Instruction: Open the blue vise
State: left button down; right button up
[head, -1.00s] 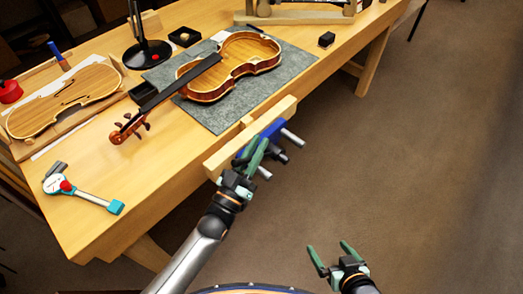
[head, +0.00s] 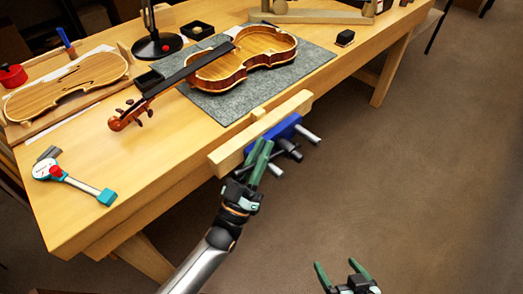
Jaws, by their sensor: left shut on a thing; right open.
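The blue vise (head: 287,127) is mounted at the bench's front edge. It has a long wooden jaw (head: 230,152), two silver rods (head: 307,134) and a dark central screw (head: 291,150). My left gripper (head: 262,148) is at the vise's front, left of the dark screw. Its green fingers are close together, shut on a part of the vise that looks like its handle, mostly hidden by the fingers. My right gripper (head: 342,270) is open and empty, low in the picture over the floor, apart from the vise.
A violin (head: 240,62) lies on a grey mat (head: 225,105) behind the vise. A violin plate (head: 65,88), a teal-ended gauge (head: 75,183) and a black lamp base (head: 157,46) are on the bench (head: 150,190). The floor (head: 420,170) at right is clear.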

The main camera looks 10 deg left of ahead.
pick_arm(q)
jog(key=c, duration=0.8)
grip_release()
jog(key=shift+c, duration=0.2)
jog(key=v, duration=1.2)
jog(key=shift+s+b, duration=0.25)
jog(key=shift+b, duration=0.2)
jog(key=shift+a+f, duration=0.1)
